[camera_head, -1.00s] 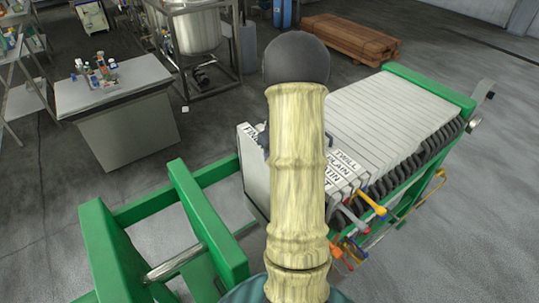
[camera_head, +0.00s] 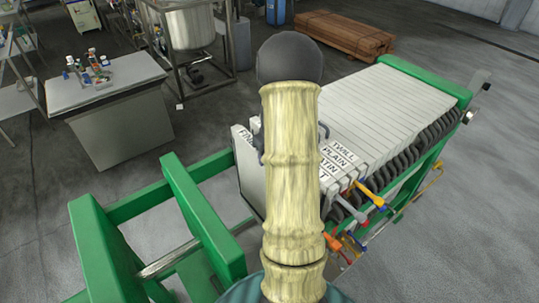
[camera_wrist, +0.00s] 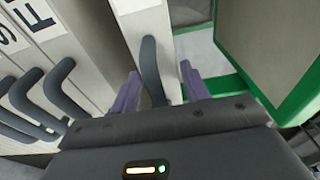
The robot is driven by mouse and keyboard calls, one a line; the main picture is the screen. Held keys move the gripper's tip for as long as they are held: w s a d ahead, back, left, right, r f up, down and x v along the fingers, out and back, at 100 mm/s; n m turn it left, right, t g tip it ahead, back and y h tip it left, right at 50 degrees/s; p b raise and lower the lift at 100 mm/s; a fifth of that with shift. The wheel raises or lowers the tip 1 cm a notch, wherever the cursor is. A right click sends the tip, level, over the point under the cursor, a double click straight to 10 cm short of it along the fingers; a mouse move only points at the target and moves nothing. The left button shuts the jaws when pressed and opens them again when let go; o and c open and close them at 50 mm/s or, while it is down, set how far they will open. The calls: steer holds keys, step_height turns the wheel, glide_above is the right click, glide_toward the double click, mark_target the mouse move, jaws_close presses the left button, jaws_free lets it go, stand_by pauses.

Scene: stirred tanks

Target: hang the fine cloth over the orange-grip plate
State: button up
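In the head view the fine cloth (camera_head: 244,160), a pale panel labelled "FINE", hangs at the left end of the row, partly hidden by my arm. Panels labelled "TWILL" and "PLAIN" (camera_head: 337,158) hang to its right. In the wrist view my gripper (camera_wrist: 160,90) has two purple fingers spread apart on either side of a pale panel (camera_wrist: 145,25) with a dark curved handle (camera_wrist: 151,70). They look clear of the handle. Its label is cut off. Coloured grips stick out on the right side: a yellow-orange one (camera_head: 369,193) and a red-orange one (camera_head: 334,244). Which plate is the orange-grip one I cannot tell.
A green press frame (camera_head: 110,255) carries the row of plates (camera_head: 400,105). In the wrist view, other dark-handled panels (camera_wrist: 30,70) hang close on the left and green frame bars (camera_wrist: 240,90) lie right. A bench (camera_head: 105,85) stands back left. Floor is open at right.

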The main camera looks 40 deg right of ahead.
steer(key=shift+o, duration=1.4)
step_height(320, 180, up, 17)
steer(key=s+b, duration=0.2)
steer(key=shift+r, duration=0.15)
steer(key=shift+a, duration=0.1)
steer(key=shift+s, duration=0.15)
